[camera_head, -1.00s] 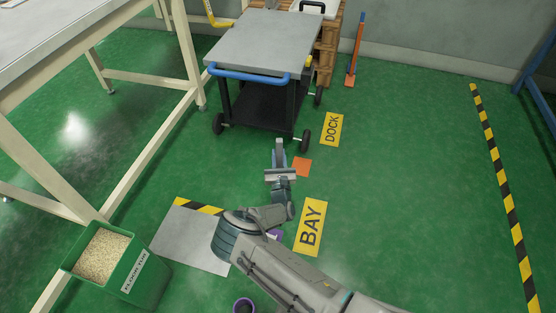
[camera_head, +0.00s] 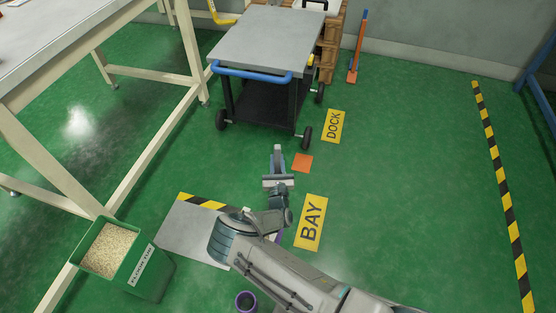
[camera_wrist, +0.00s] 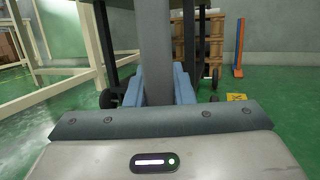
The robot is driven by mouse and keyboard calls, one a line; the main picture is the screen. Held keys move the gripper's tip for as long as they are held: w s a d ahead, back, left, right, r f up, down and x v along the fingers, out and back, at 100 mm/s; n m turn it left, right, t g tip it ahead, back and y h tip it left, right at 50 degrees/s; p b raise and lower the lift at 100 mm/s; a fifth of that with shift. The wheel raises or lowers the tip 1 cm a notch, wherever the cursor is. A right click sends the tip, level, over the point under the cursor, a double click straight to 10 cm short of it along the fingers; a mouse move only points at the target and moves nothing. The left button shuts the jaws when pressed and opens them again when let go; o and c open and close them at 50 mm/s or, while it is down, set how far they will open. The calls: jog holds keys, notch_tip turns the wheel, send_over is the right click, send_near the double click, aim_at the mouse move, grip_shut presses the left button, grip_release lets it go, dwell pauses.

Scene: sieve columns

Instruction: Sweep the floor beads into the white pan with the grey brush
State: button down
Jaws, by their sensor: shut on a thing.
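My gripper (camera_head: 278,172) is low over the green floor, just left of a flat orange square. In the wrist view its blue fingers (camera_wrist: 183,84) are shut on an upright grey bar (camera_wrist: 155,45), which looks like the grey brush's handle. The bar also shows as a grey upright shape in the head view (camera_head: 278,154). Its bristles are not visible. I cannot make out loose beads on the floor. Pale beads (camera_head: 110,247) fill a green tub (camera_head: 154,277) at lower left. I cannot identify the white pan; a white object with a black handle (camera_head: 314,5) is partly cut off at the top.
A cart (camera_head: 265,40) with a blue handle stands beyond my gripper. Yellow BAY (camera_head: 311,222) and DOCK (camera_head: 333,126) signs lie on the floor. A grey plate (camera_head: 183,232) and purple ring (camera_head: 246,301) are near my arm. The right floor is open up to a striped line (camera_head: 498,170).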

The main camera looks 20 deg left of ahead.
jog(key=shift+s+r+p, duration=0.1)
jog(key=shift+s+p, duration=0.5)
jog(key=shift+s, duration=0.25)
jog(key=shift+s+d+f+p, duration=0.1)
jog(key=shift+s+p, duration=0.1)
jog(key=shift+s, duration=0.4)
jog(key=shift+s+d+f+p, duration=0.1)
jog(key=shift+s+p, duration=0.05)
jog(key=shift+s, duration=0.4)
jog(key=shift+s+r+p, duration=0.1)
jog(key=shift+s+p, duration=0.5)
jog(key=shift+s, duration=0.5)
jog(key=shift+w, duration=0.1)
